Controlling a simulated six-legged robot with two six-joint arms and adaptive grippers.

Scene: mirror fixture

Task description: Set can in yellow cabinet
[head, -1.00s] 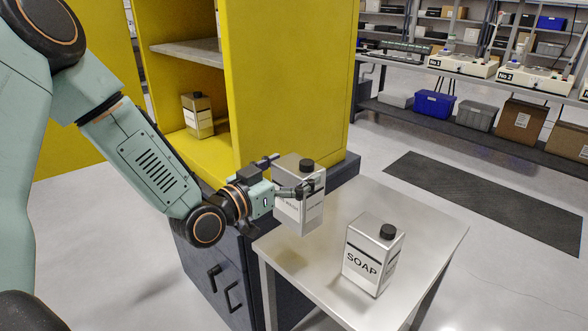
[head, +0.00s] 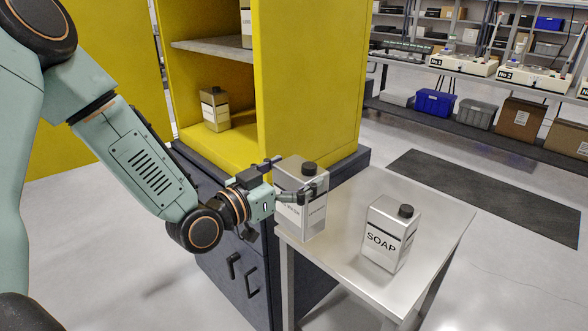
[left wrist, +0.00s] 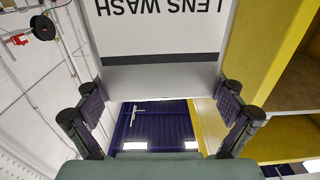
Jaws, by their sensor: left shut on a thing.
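My left gripper (head: 290,180) is shut on a silver can (head: 313,180) with a black cap, held upright near the table's left corner. In the left wrist view this can (left wrist: 160,28) carries the label "LENS WASH", seen upside down, with a finger on each side. The yellow cabinet (head: 305,85) stands open behind the gripper, to its left. A similar can (head: 215,108) stands on its lower yellow floor. Another can (head: 246,27) shows partly on the grey shelf (head: 210,52) above. My right gripper is not in view.
A can labelled "SOAP" (head: 388,235) stands on the metal table (head: 345,265). A workbench with bins (head: 475,113) stands far off at the right.

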